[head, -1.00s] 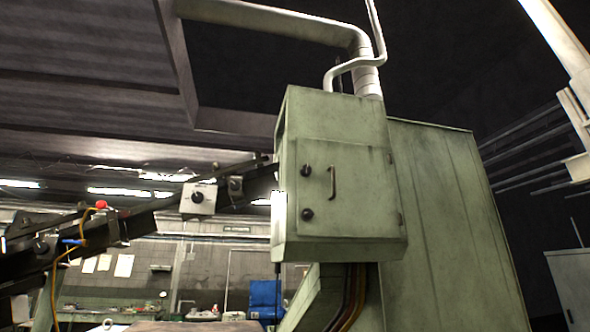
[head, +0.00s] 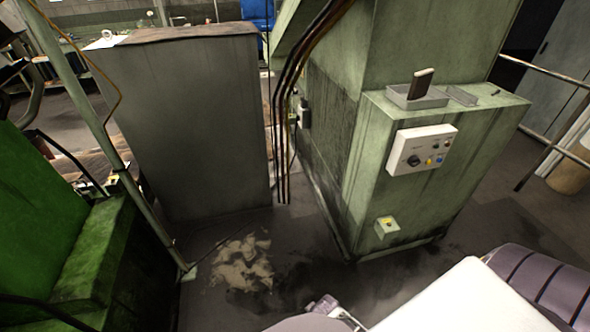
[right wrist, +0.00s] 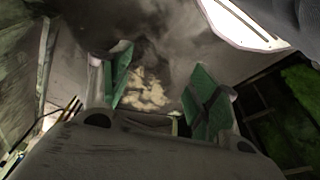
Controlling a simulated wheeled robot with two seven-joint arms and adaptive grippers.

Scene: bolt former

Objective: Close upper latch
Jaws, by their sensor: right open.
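The upper latch is not in view now, and neither is the hanging cabinet box that bears the round knobs. My right gripper (right wrist: 160,82) shows in the right wrist view. Its two fingers with green pads stand wide apart with nothing between them. Behind the gap lies the floor with a pale worn patch (right wrist: 146,92). My left gripper is not in view. A small grey piece of one of my arms shows at the bottom of the head view, but I cannot tell which arm.
A green machine pedestal (head: 408,225) stands right of centre, with a white control panel (head: 421,149) and a grey tray (head: 418,99). A dark grey cabinet (head: 190,125) stands left. Green machinery (head: 45,215) and a slanted post are at far left. The floor between is clear.

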